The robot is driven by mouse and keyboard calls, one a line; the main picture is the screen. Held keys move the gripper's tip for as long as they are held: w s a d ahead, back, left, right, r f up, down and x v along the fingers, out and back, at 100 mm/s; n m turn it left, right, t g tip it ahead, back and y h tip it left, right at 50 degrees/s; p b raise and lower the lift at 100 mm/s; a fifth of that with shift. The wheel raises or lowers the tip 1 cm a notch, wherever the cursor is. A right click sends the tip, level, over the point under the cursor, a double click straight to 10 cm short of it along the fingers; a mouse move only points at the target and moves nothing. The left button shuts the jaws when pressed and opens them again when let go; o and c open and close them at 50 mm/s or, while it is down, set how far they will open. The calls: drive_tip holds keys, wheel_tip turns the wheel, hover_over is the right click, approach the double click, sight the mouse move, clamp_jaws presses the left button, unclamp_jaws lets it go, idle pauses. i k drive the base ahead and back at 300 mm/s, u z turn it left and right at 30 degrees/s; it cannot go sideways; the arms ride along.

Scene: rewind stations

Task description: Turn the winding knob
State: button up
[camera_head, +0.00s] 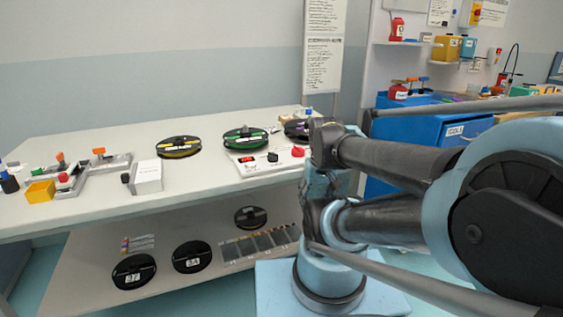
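A white box (148,177) stands on the white table near its front edge, with a dark round knob (126,178) on its left side. A white control panel (252,168) farther right has a red display, a black knob (273,157) and a red knob (298,151). No readable label shows which of these knobs is the winding knob. Reels with yellow (178,147), green (245,138) and purple (297,130) bands lie behind; my arm partly hides the purple one. My arm fills the right side. I cannot make out my gripper's fingertips.
A grey bracketed fixture (92,173) and a yellow bin (40,191) stand at the table's left. The lower shelf (75,278) holds black reels and a divided tray (260,244). A blue cabinet (430,125) stands behind my arm. Bare tabletop lies between box and panel.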

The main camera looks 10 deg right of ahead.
sight(297, 152)
drive_tip(key=z, duration=0.35)
drive_tip(key=k, duration=1)
drive_tip(key=u, duration=0.35)
drive_tip(key=i, duration=0.5)
drive_tip(key=z, duration=0.05)
